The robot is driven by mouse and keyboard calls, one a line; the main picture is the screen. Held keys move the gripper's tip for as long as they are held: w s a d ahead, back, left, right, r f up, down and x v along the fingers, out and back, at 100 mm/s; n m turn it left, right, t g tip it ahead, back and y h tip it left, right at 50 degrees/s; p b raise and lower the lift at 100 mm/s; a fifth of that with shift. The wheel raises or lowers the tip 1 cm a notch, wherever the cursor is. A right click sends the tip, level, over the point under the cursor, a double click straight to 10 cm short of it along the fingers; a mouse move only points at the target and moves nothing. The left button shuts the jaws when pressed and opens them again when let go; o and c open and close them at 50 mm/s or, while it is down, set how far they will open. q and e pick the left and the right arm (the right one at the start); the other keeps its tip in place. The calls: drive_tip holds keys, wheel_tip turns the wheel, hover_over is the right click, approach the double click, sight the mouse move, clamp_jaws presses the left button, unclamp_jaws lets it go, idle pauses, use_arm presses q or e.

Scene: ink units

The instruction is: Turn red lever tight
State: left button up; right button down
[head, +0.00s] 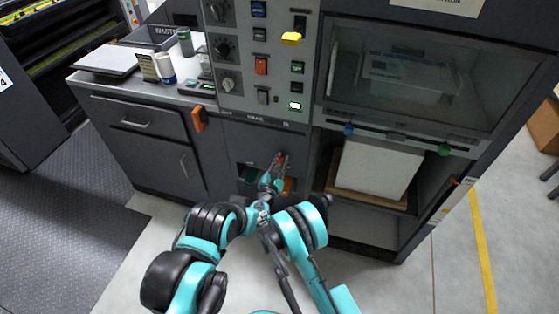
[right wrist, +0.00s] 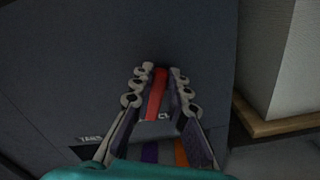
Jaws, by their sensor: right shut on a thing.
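The red lever (head: 282,159) sits low on the dark front of the machine in the head view, below the control panel. It stands nearly upright in the right wrist view (right wrist: 157,94), between the fingers. My right gripper (head: 277,168) reaches it from below and is shut on it. Its fingers, also in the right wrist view (right wrist: 160,84), lie on both sides of the lever. The lever's lower end and pivot are not clear. My left gripper cannot be made out in the head view.
An orange handle (head: 200,119) sticks out left of the lever. The control panel (head: 255,60) with knobs and switches is above. An open shelf holds a white block (head: 376,168) on a wooden board at the right. Cans and a waste box (head: 158,37) stand on the left counter.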

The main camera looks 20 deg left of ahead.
sight(288, 141)
drive_tip(key=shift+d+f+m, duration=0.3)
drive_tip(key=shift+f+m, duration=0.1)
drive_tip(key=shift+m, duration=1.75)
drive_tip(key=shift+d+f+m, duration=0.25)
drive_tip(key=shift+f+m, duration=0.15)
drive_tip(key=shift+m, duration=1.8)
drive_tip(key=shift+d+f+m, duration=0.3)
drive_tip(key=shift+f+m, duration=0.1)
drive_tip(key=shift+m, duration=1.75)
drive_tip(key=c, duration=1.5)
unclamp_jaws()
drive_tip(key=shift+f, duration=0.1)
wheel_tip(288, 141, up, 10)
drive_tip(key=shift+r, duration=0.1)
